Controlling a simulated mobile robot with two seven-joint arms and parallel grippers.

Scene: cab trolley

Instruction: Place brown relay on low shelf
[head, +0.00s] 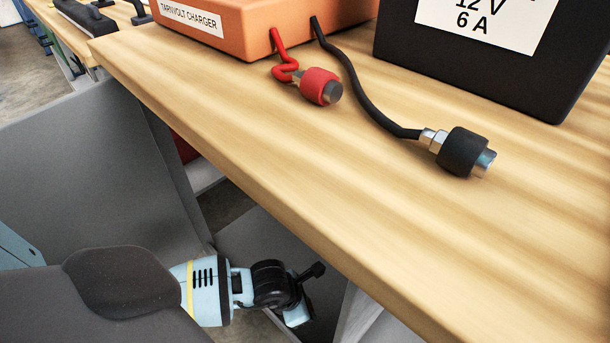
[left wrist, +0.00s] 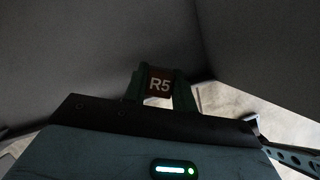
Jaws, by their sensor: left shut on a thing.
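The brown relay (left wrist: 160,85), marked R5, is held between the two dark fingers of my left gripper (left wrist: 160,92) in the left wrist view. In the head view my left gripper (head: 307,292) is low, below the wooden tabletop's front edge, among grey panels. The relay cannot be made out in the head view. Grey surfaces surround the gripper in the wrist view, with a light strip of floor at the right. I cannot tell for sure which grey surface is the low shelf, or whether the relay touches one. My right gripper is out of view.
The wooden tabletop (head: 230,135) overhangs to the right of my left arm. On it are an orange charger (head: 290,22), a red clamp (head: 320,86), a black clamp (head: 462,152) and a black 12 V box (head: 420,55). A tall grey panel (head: 90,150) stands on the left.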

